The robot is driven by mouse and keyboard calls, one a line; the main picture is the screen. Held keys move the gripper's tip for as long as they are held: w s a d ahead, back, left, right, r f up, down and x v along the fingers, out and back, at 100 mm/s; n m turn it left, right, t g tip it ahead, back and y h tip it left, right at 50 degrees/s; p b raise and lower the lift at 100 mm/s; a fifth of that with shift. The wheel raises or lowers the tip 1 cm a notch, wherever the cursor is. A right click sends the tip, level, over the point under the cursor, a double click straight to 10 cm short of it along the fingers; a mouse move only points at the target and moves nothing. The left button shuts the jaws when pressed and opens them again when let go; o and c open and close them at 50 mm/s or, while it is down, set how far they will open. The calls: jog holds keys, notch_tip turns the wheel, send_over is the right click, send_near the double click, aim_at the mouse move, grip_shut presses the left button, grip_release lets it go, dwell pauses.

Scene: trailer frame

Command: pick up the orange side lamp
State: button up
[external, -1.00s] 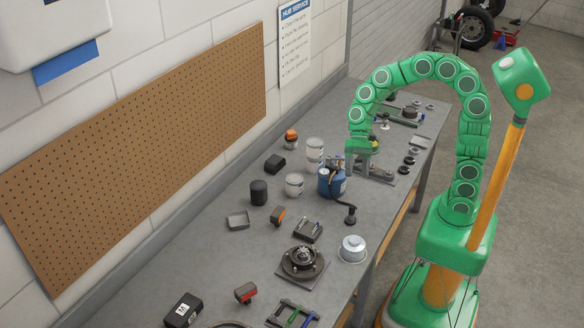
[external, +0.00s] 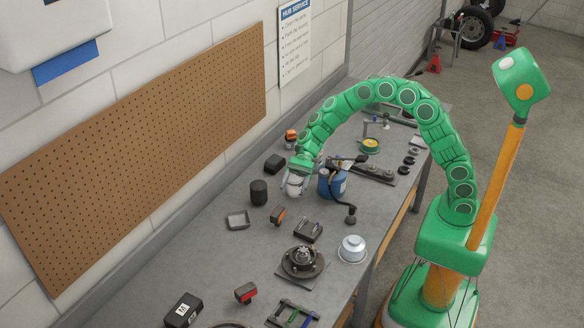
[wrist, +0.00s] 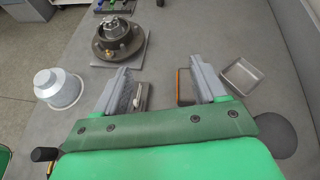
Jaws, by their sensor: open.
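The orange side lamp (external: 277,215) is a small black block with an orange face. It lies on the bench between the grey tray and the flat black box. In the wrist view the lamp (wrist: 184,86) shows as a dark frame with an orange edge, just inside the right finger and partly hidden by it. My gripper (external: 292,187) is open and empty, above the bench and behind the lamp in the external view. Its two fingers (wrist: 158,68) point down over the bench, apart from the lamp as far as I can tell.
The grey tray (external: 238,220), black cylinder (external: 259,192), flat black box (external: 308,231) and hub (external: 302,260) surround the lamp. A blue canister (external: 337,184) stands right of my gripper. A black-based orange lamp (external: 291,136) sits farther back; a red-faced block (external: 246,292) lies nearer.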

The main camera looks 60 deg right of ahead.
jog(key=w+a+f+m, duration=0.1)
jog(key=w+f+m, duration=0.1)
jog(key=w+f, duration=0.15)
send_near(278, 215)
jog(key=shift+t+y, duration=0.4)
jog(key=shift+w+a+f, duration=0.1)
jog(key=shift+a+f, duration=0.35)
jog(key=shift+f, duration=0.25)
jog(key=shift+a+f, duration=0.4)
jog(key=shift+f, duration=0.25)
jog(key=shift+w+a+f, duration=0.1)
jog(key=shift+a+f, duration=0.35)
jog(key=shift+f, duration=0.25)
jog(key=x, duration=0.5)
jog(key=shift+f, duration=0.2)
jog(key=c, duration=1.2)
jog(key=shift+o, duration=0.2)
jog(key=shift+r, duration=0.1)
